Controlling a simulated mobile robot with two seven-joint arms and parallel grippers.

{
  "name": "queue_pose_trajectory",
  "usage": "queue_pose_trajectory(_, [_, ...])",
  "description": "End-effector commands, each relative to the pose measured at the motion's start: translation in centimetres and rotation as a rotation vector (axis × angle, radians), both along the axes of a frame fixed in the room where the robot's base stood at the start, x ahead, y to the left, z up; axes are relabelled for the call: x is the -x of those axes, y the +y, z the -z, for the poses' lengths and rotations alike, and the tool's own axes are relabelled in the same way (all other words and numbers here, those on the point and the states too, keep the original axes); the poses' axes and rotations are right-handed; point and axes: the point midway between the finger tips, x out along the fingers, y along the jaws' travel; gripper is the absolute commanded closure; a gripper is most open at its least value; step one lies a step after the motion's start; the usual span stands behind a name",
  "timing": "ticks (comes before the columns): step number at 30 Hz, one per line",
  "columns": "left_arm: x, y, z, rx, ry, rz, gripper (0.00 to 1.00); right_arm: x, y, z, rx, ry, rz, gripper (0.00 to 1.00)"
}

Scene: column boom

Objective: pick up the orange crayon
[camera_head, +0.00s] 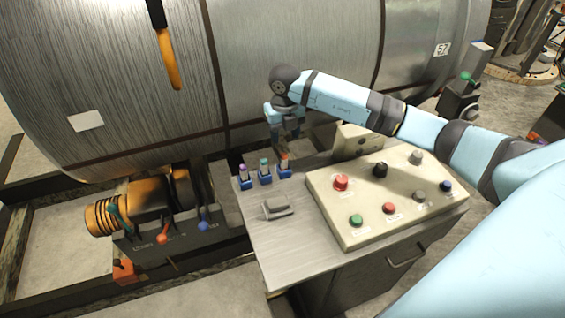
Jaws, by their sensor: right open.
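The orange crayon (285,160) stands upright in a small blue holder (285,172) near the back edge of the metal table (285,255). It is the rightmost in a row of three, beside a teal-topped crayon (264,164) and a purple-topped crayon (242,170). My right gripper (287,138) points down just above and behind the orange crayon in the picture. It is open, and I see nothing in it. A gap shows between its fingertips and the crayon, though the depth is hard to judge. My left gripper is out of view.
A beige control panel (335,222) with several buttons fills the right of the table. A beige box (358,140) stands behind it, close to my right forearm. A grey bracket (275,210) lies in front of the crayons. A large metal drum (290,45) rises behind the table.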

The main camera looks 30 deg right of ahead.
Motion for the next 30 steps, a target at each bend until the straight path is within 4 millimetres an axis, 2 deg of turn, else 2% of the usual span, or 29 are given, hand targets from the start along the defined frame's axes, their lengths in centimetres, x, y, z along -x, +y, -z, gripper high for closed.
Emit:
queue_pose_trajectory(6, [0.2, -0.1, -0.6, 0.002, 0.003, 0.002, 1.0, 0.1, 0.1, 4.1, -0.004, 0.003, -0.001, 0.5])
queue_pose_trajectory(14, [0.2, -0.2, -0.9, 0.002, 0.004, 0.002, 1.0, 0.1, 0.2, 6.0, -0.007, 0.002, -0.003, 0.5])
queue_pose_trajectory(21, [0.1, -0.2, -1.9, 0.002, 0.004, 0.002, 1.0, 0.1, 0.3, 9.5, -0.007, 0.002, -0.003, 0.5])
queue_pose_trajectory(25, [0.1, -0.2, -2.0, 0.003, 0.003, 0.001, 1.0, 0.1, 0.3, 10.5, -0.006, 0.001, -0.003, 0.5])
queue_pose_trajectory(30, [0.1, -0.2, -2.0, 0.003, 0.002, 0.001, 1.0, 0.1, 0.3, 10.7, -0.006, -0.001, -0.003, 0.5])
